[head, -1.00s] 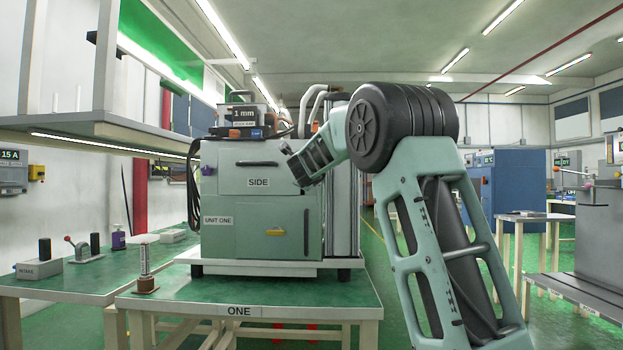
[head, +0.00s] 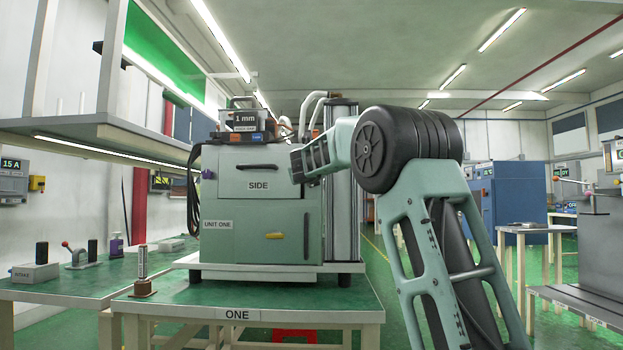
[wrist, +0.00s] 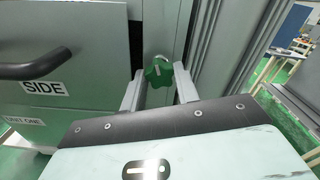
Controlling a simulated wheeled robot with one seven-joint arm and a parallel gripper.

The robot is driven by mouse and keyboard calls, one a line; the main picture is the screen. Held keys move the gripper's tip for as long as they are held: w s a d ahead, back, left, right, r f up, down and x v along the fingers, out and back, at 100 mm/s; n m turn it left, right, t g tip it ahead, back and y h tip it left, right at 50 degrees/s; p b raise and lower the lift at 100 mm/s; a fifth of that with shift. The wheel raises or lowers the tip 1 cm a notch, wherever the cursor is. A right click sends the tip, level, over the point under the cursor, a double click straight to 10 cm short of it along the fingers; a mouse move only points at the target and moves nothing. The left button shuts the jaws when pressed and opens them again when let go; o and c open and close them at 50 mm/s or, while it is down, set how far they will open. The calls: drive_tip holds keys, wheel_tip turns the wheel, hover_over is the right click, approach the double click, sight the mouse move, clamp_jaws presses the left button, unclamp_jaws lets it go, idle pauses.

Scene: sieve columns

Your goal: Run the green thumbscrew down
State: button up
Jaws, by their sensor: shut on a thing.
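The green thumbscrew (wrist: 157,72) is a lobed knob with a pale mark on its face, in the wrist view beside the edge of the grey-green cabinet, under a curved metal hook. My gripper (wrist: 158,87) has one finger on each side of the knob and is shut on it. In the head view my gripper (head: 298,163) is at the right part of the cabinet's SIDE face (head: 258,210); the thumbscrew cannot be made out there. The thumbscrew's shank is hidden.
A black bar handle (wrist: 35,66) sticks out from the SIDE panel, left of my gripper. A grey upright column (head: 343,190) stands at the cabinet's right. The cabinet stands on the table marked ONE (head: 335,305). The aisle to the right is open.

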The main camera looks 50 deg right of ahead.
drive_tip(key=shift+m, duration=0.3)
idle(0.4)
drive_tip(key=o, duration=0.7)
drive_tip(key=v, duration=1.7)
drive_tip(key=shift+s+a, duration=0.15)
